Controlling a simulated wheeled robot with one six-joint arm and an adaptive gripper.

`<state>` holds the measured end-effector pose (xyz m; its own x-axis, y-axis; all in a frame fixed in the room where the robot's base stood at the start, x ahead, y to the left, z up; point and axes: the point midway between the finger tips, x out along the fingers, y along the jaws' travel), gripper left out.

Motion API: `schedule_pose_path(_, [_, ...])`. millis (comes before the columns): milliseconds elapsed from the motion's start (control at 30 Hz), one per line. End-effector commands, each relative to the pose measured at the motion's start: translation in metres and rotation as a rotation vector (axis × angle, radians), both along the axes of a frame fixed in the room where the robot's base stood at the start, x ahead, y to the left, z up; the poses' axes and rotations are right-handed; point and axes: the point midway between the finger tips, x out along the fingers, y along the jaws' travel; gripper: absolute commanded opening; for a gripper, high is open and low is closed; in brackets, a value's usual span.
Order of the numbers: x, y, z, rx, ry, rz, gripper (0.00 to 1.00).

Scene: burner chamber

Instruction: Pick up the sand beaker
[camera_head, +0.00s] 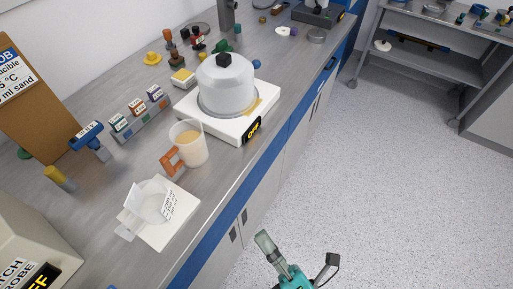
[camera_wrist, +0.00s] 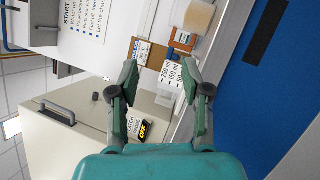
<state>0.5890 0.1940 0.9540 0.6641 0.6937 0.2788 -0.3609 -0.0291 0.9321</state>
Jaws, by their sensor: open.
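The sand beaker (camera_head: 190,145) stands upright on the grey bench, in front of the white hot plate. It is translucent, with tan sand inside and an orange grip piece (camera_head: 171,161) on its near left side. In the wrist view the beaker (camera_wrist: 200,15) is at the top edge, partly cut off, with the orange piece (camera_wrist: 183,40) below it. My gripper (camera_wrist: 160,72) is open, with nothing between its fingers. In the head view my gripper (camera_head: 297,254) is over the floor side, right of the bench edge and apart from the beaker.
A clear graduated vessel (camera_head: 150,200) on a white pad (camera_head: 178,222) stands nearer than the sand beaker. The hot plate (camera_head: 222,122), marked OFF, carries a domed vessel (camera_head: 227,85). A labelled rack (camera_head: 140,122) is behind left. The floor (camera_head: 390,200) at right is clear.

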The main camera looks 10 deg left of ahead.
Motion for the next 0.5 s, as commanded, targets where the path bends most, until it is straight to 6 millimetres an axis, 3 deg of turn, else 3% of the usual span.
schedule_pose_path(100, [0.019, 0.042, 0.005, -0.206, -0.223, 0.056, 0.48])
schedule_pose_path(300, [0.049, 0.106, 0.008, -0.546, -0.588, 0.114, 0.48])
schedule_pose_path(500, [0.077, 0.148, 0.011, -0.796, -0.854, 0.129, 0.48])
